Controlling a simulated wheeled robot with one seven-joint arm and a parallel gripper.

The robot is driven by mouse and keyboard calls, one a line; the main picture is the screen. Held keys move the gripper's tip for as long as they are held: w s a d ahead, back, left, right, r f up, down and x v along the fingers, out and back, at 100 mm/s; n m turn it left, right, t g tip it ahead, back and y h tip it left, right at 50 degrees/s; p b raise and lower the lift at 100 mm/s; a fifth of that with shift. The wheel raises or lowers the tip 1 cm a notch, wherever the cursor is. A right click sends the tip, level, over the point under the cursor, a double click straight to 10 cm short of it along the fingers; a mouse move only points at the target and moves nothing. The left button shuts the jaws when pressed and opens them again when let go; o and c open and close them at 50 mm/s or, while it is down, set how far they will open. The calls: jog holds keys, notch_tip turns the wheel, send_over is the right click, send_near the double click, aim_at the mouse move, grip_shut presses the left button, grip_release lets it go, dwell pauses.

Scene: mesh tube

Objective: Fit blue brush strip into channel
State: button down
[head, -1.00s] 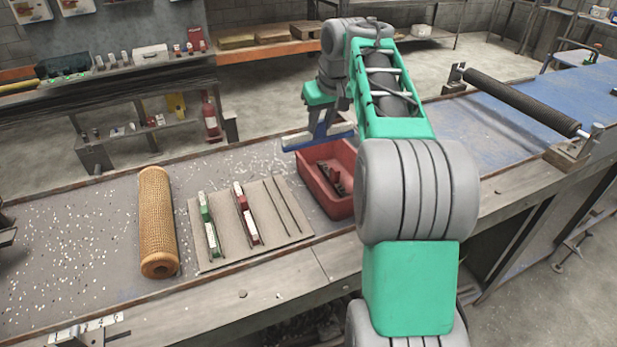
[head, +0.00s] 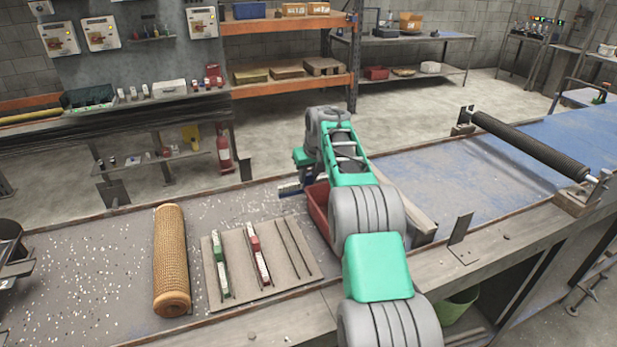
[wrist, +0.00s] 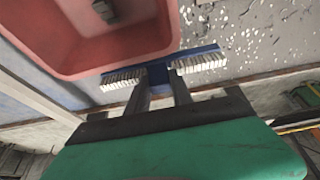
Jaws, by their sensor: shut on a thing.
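My gripper (wrist: 160,85) is shut on the blue brush strip (wrist: 120,77), holding it near its middle with white bristles showing on both sides. In the head view the strip (head: 289,189) shows just left of the red bin's far end; my arm hides much of my gripper there. A beige board (head: 237,275) lies nearer on the bench. A green-and-white strip (head: 219,262) sits at its left slot and a red-and-white strip (head: 259,262) at its middle. The channel (head: 293,245) at its right shows as two dark parallel lines with nothing between them.
The red bin (head: 317,205) stands right of the board, beside the held strip; the wrist view shows a dark brush (wrist: 105,10) in it. An orange mesh tube (head: 172,260) lies left of the board. White specks litter the bench.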

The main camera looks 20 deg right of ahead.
jog(key=shift+f, duration=0.6)
jog(key=shift+f, duration=0.1)
jog(key=shift+f+b, duration=0.3)
jog(key=shift+f, duration=0.2)
jog(key=c, duration=1.1)
grip_release()
